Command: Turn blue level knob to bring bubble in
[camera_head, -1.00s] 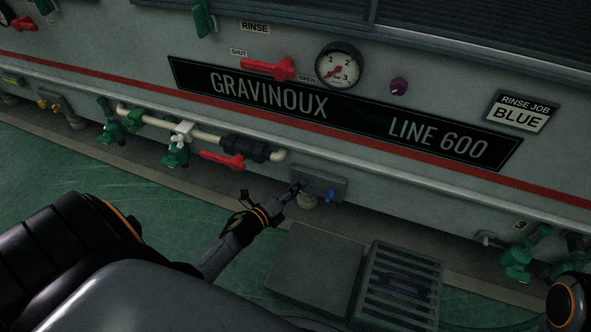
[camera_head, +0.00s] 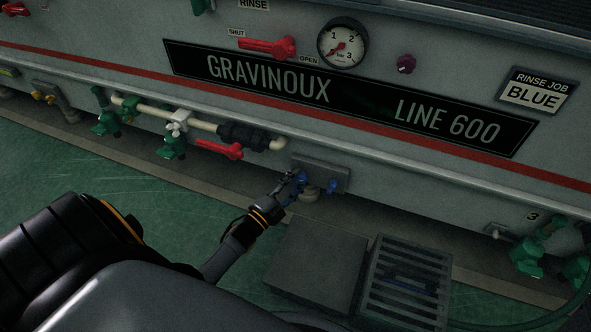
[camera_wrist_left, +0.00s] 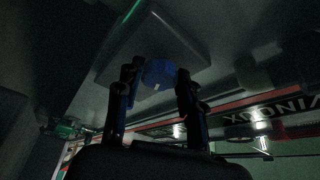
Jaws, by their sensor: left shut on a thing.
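A grey plate (camera_head: 338,177) low on the machine front carries small blue parts. One blue knob (camera_head: 303,176) is at its left side, partly hidden by my gripper. A blue handle-like part (camera_head: 331,187) hangs at its right, beside a grey round foot (camera_head: 309,193). My left gripper (camera_head: 292,184) is shut on the left blue knob. In the left wrist view, the faceted blue knob (camera_wrist_left: 160,72) sits between the two fingers (camera_wrist_left: 153,92), with the grey plate (camera_wrist_left: 137,52) behind it. No bubble can be made out. My right gripper is not in view.
A flat grey box (camera_head: 316,262) and a slatted grate (camera_head: 405,280) stand on the floor just right of my left arm. Left of the plate are a pale pipe (camera_head: 205,130), red lever (camera_head: 220,149) and green valves (camera_head: 172,147). The left floor is clear.

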